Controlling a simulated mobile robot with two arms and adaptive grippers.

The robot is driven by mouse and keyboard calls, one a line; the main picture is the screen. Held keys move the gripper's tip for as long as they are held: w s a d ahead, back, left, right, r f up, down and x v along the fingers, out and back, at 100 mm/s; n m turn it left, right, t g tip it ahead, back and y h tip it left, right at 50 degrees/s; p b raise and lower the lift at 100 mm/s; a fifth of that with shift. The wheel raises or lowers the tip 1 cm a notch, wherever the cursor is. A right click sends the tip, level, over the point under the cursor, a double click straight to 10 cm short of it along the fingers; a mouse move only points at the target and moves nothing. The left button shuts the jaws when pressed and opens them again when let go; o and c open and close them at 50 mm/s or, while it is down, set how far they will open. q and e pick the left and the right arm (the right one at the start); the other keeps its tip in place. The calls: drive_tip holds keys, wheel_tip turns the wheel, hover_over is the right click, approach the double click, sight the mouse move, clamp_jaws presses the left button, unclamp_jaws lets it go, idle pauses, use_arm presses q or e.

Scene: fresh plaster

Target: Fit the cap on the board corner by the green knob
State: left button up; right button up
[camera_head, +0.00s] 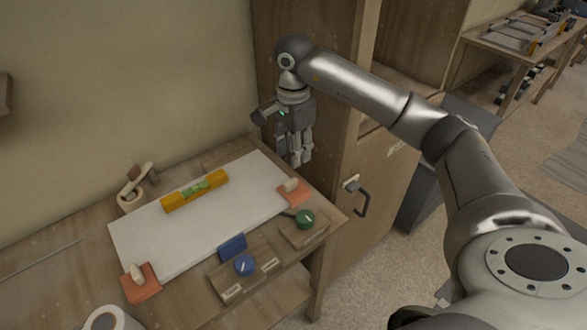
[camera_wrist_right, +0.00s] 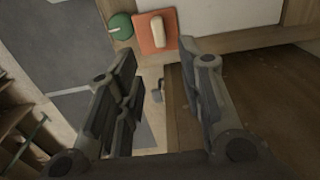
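A white board (camera_head: 205,233) lies on the wooden workbench. A green knob (camera_head: 305,217) sits on a small block by its right corner; it also shows in the right wrist view (camera_wrist_right: 120,25). An orange square piece with a cream grip (camera_head: 293,192) is at that corner; in the right wrist view it (camera_wrist_right: 157,31) borders the board's edge. I cannot tell whether it is the cap or how it sits. A similar orange piece (camera_head: 141,284) is at the front left corner. My right gripper (camera_head: 299,158) is open and empty, pointing down beyond the board's right end. My left gripper is out of view.
A yellow level (camera_head: 195,191) lies on the board. A blue block (camera_head: 232,247) and blue knob (camera_head: 244,265) are at the front edge. A wooden-handled tool (camera_head: 134,190) and a white roll (camera_head: 108,320) are left. A cabinet (camera_head: 365,215) stands right of the bench.

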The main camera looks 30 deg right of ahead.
drive_tip(key=shift+r+b, duration=0.35)
drive_tip(key=shift+r, duration=2.2)
